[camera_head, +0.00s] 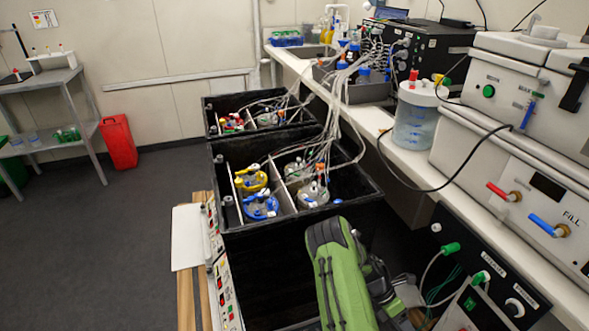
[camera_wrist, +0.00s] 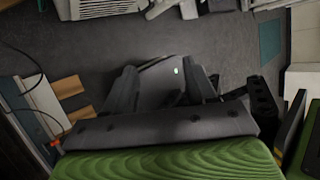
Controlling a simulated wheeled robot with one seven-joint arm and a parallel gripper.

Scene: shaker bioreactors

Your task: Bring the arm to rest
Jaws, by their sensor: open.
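My arm, with a green cover (camera_head: 338,275), shows at the bottom centre of the head view, in front of the black shaker boxes and left of the white bench. It is bent, with grey parts to its right; the gripper's fingers cannot be made out there. In the wrist view my gripper (camera_wrist: 163,82) has its two dark fingers apart. It is open and I see nothing held between them. Beyond the fingers are a dark grey shape with a small white light and the grey floor.
Black boxes (camera_head: 232,232) hold vessels with blue (camera_head: 261,207) and yellow lids, with many tubes running to the bench. A white machine (camera_head: 520,150) and a clear container (camera_head: 415,118) stand at right. A red bin (camera_head: 118,142) stands at left; the floor (camera_head: 90,245) there is clear.

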